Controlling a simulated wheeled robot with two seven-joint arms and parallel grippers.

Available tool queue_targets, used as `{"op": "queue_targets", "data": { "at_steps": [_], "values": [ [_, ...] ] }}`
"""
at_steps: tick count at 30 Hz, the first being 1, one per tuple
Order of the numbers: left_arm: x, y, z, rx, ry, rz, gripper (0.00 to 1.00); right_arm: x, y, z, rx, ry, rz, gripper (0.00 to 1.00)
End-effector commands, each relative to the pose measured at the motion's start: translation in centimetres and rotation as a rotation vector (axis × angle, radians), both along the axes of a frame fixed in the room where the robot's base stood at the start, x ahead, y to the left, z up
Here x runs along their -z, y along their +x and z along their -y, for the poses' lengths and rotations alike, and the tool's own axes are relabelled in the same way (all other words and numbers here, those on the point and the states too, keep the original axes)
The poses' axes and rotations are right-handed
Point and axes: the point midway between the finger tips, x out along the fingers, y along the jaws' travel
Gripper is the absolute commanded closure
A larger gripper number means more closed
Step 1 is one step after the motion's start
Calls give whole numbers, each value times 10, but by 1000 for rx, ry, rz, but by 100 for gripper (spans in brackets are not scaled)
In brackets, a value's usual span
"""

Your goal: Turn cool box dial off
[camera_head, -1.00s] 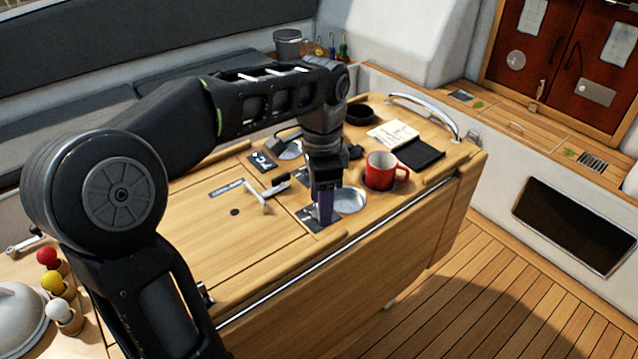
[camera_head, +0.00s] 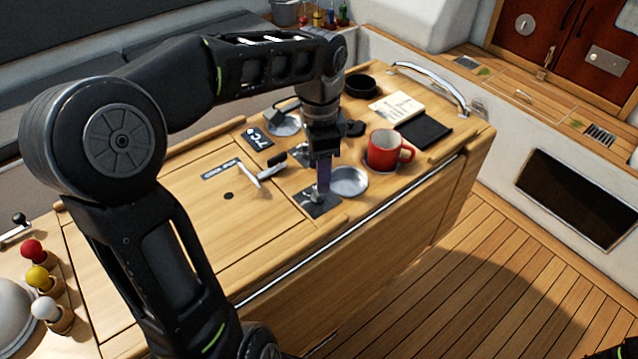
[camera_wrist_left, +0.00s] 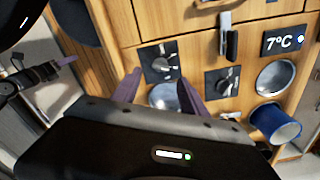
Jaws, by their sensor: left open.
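Two dark dial plates with pale knobs are set in the wooden top. The front dial shows in the head view (camera_head: 318,202) and in the left wrist view (camera_wrist_left: 160,64). The second dial (camera_wrist_left: 222,82) is nearer the 7°C display (camera_wrist_left: 285,40) and is partly hidden by my arm in the head view. No label tells which is the cool box dial. My left gripper (camera_head: 322,188) points down over the front dial. Its purple fingers (camera_wrist_left: 160,82) are open, one on each side of that dial's knob; contact cannot be told.
A steel bowl (camera_head: 348,182) and a red mug (camera_head: 384,148) stand close to the right of the gripper. A metal latch handle (camera_head: 256,174) rises to its left. A blue mug (camera_wrist_left: 276,123) shows in the wrist view. Part of my right gripper (camera_wrist_left: 58,66) shows there too.

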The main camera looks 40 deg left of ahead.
Motion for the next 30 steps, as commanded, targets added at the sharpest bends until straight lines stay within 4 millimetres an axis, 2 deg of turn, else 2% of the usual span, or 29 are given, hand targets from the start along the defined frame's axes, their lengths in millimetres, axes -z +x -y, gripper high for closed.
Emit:
{"op": "queue_targets", "data": {
  "at_steps": [6, 9, 13, 20, 30],
  "values": [
    [35, -1, 0, 0, -1, -5, 49, -4, -1, 0, 1, -1, -1, 64],
    [45, 0, 0, -1, 0, -3, 49, -5, -1, 0, 0, -2, -3, 64],
    [51, 0, 0, 0, -1, -1, 49, -5, -1, 0, 0, -2, -3, 64],
    [52, 0, 0, -1, -1, -1, 49, -5, -1, 0, 0, -2, -3, 64],
    [51, 0, 0, -1, 0, 0, 77, -5, -1, 0, 0, -2, -3, 64]
  ]
}}
